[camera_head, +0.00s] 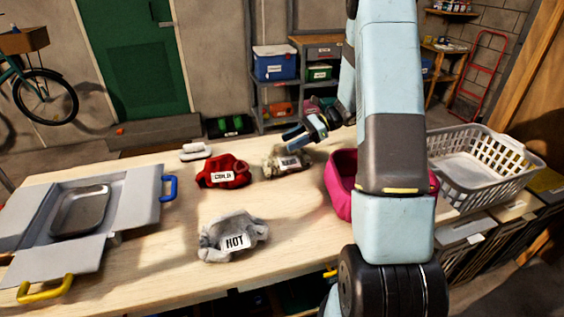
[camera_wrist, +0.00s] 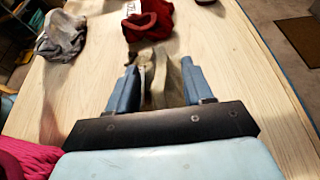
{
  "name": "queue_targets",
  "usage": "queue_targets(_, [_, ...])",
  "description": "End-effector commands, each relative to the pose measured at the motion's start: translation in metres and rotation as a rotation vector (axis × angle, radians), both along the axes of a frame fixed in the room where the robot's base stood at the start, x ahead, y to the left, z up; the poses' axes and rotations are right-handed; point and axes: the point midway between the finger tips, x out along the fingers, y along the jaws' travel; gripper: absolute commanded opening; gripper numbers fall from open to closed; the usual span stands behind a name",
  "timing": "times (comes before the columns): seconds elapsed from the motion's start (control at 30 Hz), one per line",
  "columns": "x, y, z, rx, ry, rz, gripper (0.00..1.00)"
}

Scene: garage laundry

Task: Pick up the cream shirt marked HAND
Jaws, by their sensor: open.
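The cream shirt (camera_head: 272,166) lies crumpled on the table, with a white label whose print is hard to read from here. My gripper (camera_head: 292,140) is above and just behind it in the head view. In the wrist view my gripper (camera_wrist: 160,82) is open, with a blue finger on each side of the cream cloth (camera_wrist: 160,75). Part of the shirt is hidden by the gripper's body there. I cannot tell whether the fingers touch the cloth.
A red garment (camera_head: 222,168) lies left of the shirt, and a grey one marked HOT (camera_head: 234,236) nearer. A pink basin (camera_head: 342,184) is at right, partly behind my arm. A grey basket (camera_head: 478,168) stands farther right. A folding board (camera_head: 120,215) lies at left.

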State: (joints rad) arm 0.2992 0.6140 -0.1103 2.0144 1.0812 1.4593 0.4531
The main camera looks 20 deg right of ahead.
Motion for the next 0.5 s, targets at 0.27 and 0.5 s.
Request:
queue_targets(0.27, [-0.0003, 0.0076, -0.0035, -0.001, 0.001, 0.000, 0.51])
queue_targets(0.5, [-0.0002, 0.0075, -0.0033, 0.000, 0.000, 0.000, 0.31])
